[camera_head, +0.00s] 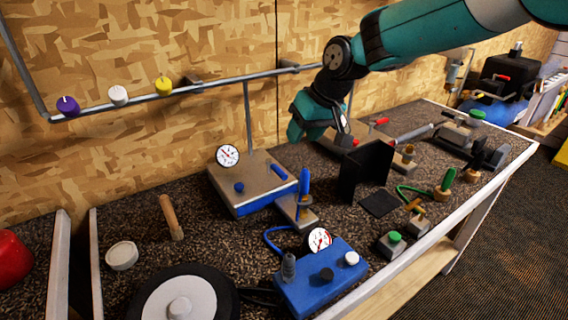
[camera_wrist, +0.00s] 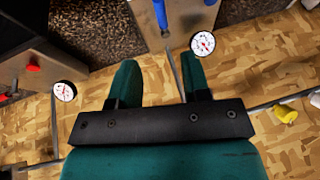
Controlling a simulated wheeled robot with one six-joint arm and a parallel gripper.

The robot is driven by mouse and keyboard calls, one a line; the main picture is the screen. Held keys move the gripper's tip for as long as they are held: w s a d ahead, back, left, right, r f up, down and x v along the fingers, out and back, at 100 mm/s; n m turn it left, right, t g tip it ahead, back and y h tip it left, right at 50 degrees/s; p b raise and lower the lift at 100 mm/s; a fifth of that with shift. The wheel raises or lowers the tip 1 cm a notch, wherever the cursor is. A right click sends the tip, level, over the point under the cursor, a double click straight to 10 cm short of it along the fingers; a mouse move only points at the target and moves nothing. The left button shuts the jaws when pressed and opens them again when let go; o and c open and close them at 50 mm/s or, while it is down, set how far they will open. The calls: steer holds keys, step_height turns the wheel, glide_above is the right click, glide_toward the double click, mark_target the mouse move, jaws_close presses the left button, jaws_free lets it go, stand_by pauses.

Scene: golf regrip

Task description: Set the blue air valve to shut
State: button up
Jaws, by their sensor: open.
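A blue lever handle (camera_head: 279,172), which I take to be the blue air valve, lies at the right side of a tan-topped box with blue sides (camera_head: 262,208). The lever also shows at the top of the wrist view (camera_wrist: 160,14). A white dial gauge (camera_head: 228,155) stands at the back of that box, and a blue knob (camera_head: 239,187) sits on its top. My gripper (camera_head: 320,136) is above and behind the lever, clear of it. In the wrist view its teal fingers (camera_wrist: 160,78) are apart with nothing between them.
A metal pipe (camera_head: 220,83) runs along the wall, with a post (camera_head: 249,120) down behind the box. A blue upright handle (camera_head: 304,186) stands just in front. A dark panel (camera_head: 366,171) stands to the right. A similar station has a red lever (camera_head: 378,122).

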mark_target(281, 170)
steer(key=p+x, duration=0.2)
steer(key=x, duration=1)
steer(key=shift+f, duration=0.3)
jaws_close()
